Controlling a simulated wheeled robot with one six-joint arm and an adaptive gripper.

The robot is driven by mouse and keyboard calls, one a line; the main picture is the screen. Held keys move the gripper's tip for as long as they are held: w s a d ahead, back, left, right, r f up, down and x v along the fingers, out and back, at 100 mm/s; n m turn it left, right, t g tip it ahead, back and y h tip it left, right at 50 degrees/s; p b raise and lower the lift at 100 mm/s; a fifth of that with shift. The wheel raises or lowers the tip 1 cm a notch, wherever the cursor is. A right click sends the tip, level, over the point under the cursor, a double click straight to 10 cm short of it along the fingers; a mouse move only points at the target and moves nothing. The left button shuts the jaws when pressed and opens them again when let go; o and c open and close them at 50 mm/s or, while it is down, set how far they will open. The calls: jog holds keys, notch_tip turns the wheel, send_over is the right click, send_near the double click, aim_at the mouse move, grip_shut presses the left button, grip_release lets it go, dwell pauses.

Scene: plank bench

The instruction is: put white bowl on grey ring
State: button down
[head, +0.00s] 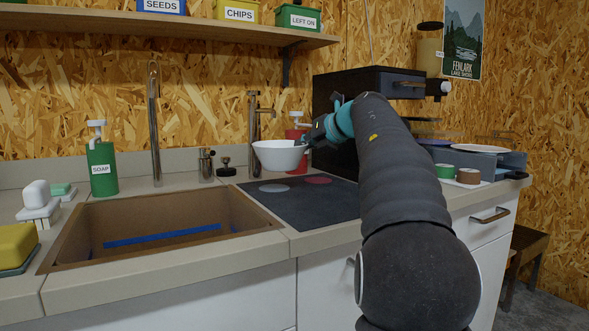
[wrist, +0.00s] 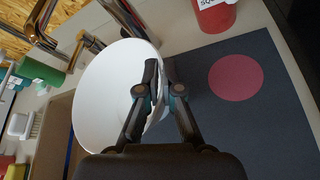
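The white bowl (head: 279,156) hangs upright in the air above the dark hob in the head view. In the wrist view the bowl (wrist: 103,92) fills the left middle. My gripper (head: 307,140) is shut on the bowl's right rim; in the wrist view its fingers (wrist: 161,72) pinch the rim wall. The grey ring (head: 274,187) is a pale disc on the left part of the dark hob (head: 313,206), below the bowl with a clear gap. I cannot make out the grey ring in the wrist view.
A red disc (head: 318,180) lies on the hob right of the grey one. A red bottle (head: 297,135) stands behind the bowl. The sink (head: 130,208) is to the left, with a tall tap (head: 154,120). A black oven-like box (head: 345,90) stands behind my arm.

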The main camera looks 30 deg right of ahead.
jog(key=shift+w+a+f, duration=0.3)
jog(key=shift+w+f, duration=0.1)
jog(key=shift+w, duration=0.15)
jog(key=shift+w+a+f, duration=0.25)
jog(key=shift+w+f, duration=0.1)
jog(key=shift+w, duration=0.15)
jog(key=shift+f+b, duration=1)
jog(key=shift+f, duration=1)
jog(key=c, duration=1.3)
grip_release()
jog(key=v, duration=1.2)
jog(key=shift+r, duration=0.1)
